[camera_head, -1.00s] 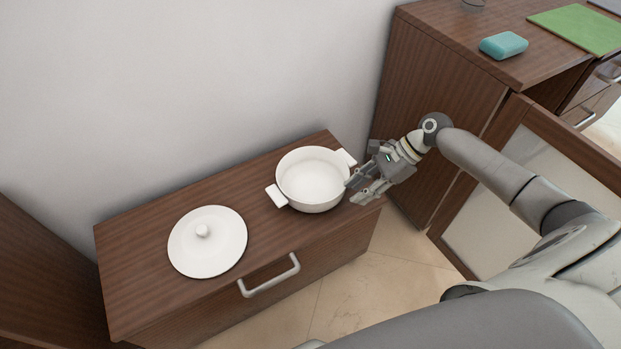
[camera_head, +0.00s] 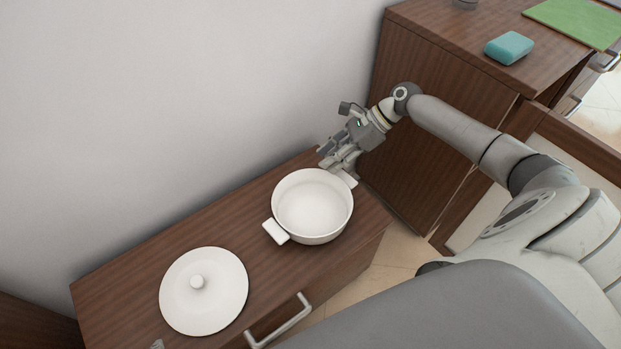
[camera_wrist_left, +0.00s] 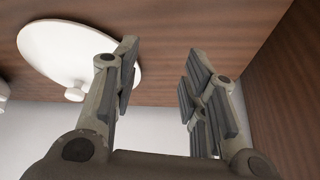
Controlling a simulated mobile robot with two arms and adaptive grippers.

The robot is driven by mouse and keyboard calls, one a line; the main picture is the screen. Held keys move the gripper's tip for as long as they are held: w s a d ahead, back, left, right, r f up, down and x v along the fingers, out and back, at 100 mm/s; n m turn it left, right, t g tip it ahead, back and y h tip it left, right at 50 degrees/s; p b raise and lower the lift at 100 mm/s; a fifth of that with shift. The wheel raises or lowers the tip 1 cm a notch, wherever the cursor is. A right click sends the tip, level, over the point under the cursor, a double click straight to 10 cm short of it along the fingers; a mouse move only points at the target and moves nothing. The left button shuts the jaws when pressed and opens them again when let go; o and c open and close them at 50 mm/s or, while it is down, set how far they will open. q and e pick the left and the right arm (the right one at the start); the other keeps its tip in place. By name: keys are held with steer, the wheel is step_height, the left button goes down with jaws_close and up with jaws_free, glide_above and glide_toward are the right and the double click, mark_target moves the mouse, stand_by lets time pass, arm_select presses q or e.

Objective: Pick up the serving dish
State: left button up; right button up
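The white serving dish (camera_head: 312,205) is a round, empty pot with two side handles, upright on the brown cabinet top (camera_head: 120,280). Its white lid (camera_head: 203,290) lies to its left on the same top, knob up; the left wrist view also shows the lid (camera_wrist_left: 62,45). My right gripper (camera_head: 333,158) is just behind the dish's right handle (camera_head: 348,179), fingers apart and empty; whether it touches the handle I cannot tell. My left gripper (camera_wrist_left: 160,85) is open and empty near the lid; only a small tip shows at the head view's bottom edge.
A grey wall (camera_head: 180,100) runs close behind the cabinet. A taller brown cabinet (camera_head: 445,90) stands right of the dish, with a teal block (camera_head: 508,47) and green board (camera_head: 578,22) on top. A drawer handle (camera_head: 280,322) sticks out in front.

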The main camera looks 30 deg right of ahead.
mark_target(312, 171)
arm_select(q)
steer(key=shift+w+d+r+t+b, duration=0.1)
steer(key=shift+w+d+r+t, duration=0.15)
steer(key=shift+w, duration=0.3)
steer(key=shift+w+d+r+t+b, duration=0.1)
steer(key=shift+w+t, duration=0.25)
steer(key=shift+w, duration=0.2)
steer(key=shift+w+d+r+t+b, duration=0.1)
steer(key=shift+w+d+r+t, duration=0.15)
steer(key=shift+w, duration=0.3)
arm_select(e)
steer(key=b+x, duration=0.1)
steer(key=x, duration=0.5)
steer(key=shift+w+a+f, duration=0.2)
steer(key=shift+a+f, duration=0.15)
arm_select(q)
steer(key=w+d+r+t+h, duration=0.1)
steer(key=w+d+r+t, duration=0.1)
steer(key=w+r+t, duration=0.2)
steer(key=shift+w+r+h, duration=0.25)
steer(key=shift+w+h, duration=0.05)
steer(key=shift+w, duration=0.8)
steer(key=shift+d, duration=0.1)
arm_select(e)
jaws_close()
steer(key=shift+w, duration=0.1)
